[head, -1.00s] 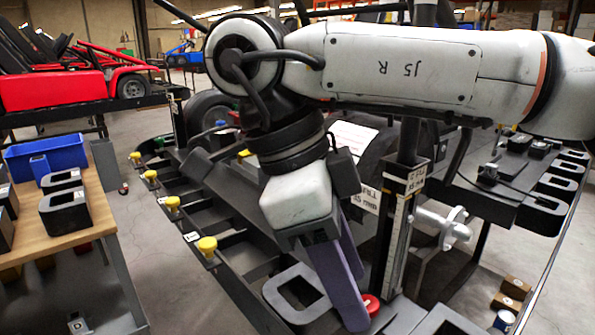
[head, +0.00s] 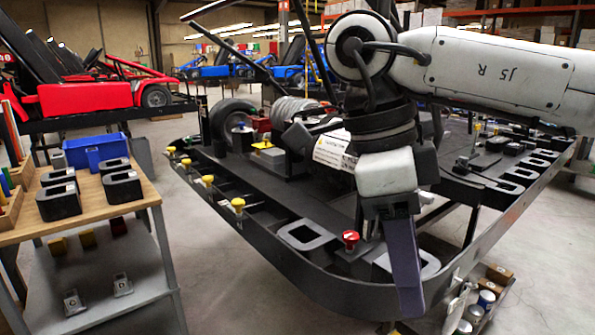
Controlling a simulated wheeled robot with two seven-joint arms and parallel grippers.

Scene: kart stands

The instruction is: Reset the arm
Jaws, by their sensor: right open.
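My right arm comes in from the upper right across the head view. Its wrist points down and its gripper (head: 406,285) hangs in front of the near edge of the black kart frame (head: 330,290). The long purple-grey fingers overlap from this side, so the gap between them is hard to see; nothing shows held in them. A red knob (head: 350,239) stands on the frame just left of the gripper, apart from it. My left gripper is not in view.
A wooden table (head: 150,190) at the left holds a blue bin (head: 95,151) and several black blocks (head: 122,187). Yellow knobs (head: 238,204) line the frame's left edge. Boxes and cans (head: 487,299) sit low at the right. Grey floor is open between table and kart.

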